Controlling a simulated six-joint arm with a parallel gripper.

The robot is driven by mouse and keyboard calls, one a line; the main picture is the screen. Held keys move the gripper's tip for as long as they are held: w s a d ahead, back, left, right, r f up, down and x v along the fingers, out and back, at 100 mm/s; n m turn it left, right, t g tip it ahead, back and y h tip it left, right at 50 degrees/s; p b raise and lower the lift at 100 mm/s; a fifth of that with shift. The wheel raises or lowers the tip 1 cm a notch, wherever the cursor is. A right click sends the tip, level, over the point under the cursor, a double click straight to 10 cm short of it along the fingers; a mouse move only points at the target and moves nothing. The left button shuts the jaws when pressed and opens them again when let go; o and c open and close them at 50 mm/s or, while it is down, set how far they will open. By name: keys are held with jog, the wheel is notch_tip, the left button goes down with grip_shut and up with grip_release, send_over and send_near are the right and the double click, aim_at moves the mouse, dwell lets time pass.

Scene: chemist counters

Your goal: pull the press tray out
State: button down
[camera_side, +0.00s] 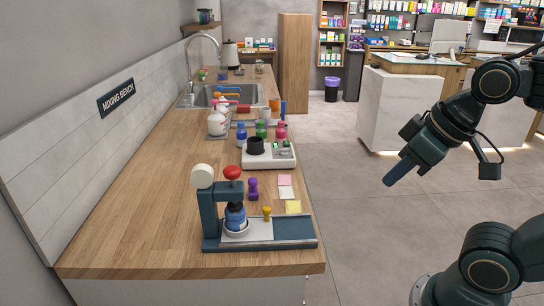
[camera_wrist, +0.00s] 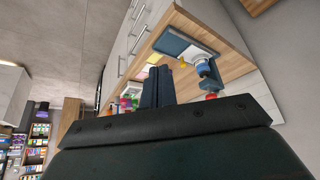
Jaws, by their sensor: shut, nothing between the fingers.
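The press (camera_side: 209,210) is a dark teal stand with a red knob and a white disc on top. It stands at the near end of the wooden bench. Its pale press tray (camera_side: 257,231) lies on a dark base, with a small yellow knob upright on it. A blue bottle (camera_side: 236,217) stands in a white cup under the press head. My gripper (camera_side: 389,182) is shut and empty, in the air to the right of the bench, well apart from the tray. In the wrist view my shut fingers (camera_wrist: 157,72) point towards the bench, and the press base (camera_wrist: 178,45) shows beyond them.
Sticky notes (camera_side: 286,192) and a purple object (camera_side: 253,188) lie behind the press. A white device (camera_side: 268,155) and several bottles stand farther back, before the sink (camera_side: 228,95). The bench (camera_side: 140,215) left of the press is clear. Open floor lies between bench and gripper.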

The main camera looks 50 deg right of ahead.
dwell(0.4)
jog(key=c, duration=1.4)
grip_release()
jog(key=shift+w+r, duration=0.1)
jog(key=shift+o, duration=0.5)
jog(key=shift+w+a+r, duration=0.1)
jog(key=shift+w+r, duration=0.2)
jog(key=shift+w, duration=0.3)
jog(key=n+g, duration=0.5)
jog(key=g, duration=0.1)
send_over(267, 207)
notch_tip(267, 207, down, 4)
jog(key=r, duration=0.1)
jog(key=shift+a+f, duration=0.15)
jog(key=shift+f, duration=0.1)
jog(key=shift+f, duration=0.2)
notch_tip(267, 207, down, 14)
jog(key=shift+r, duration=0.25)
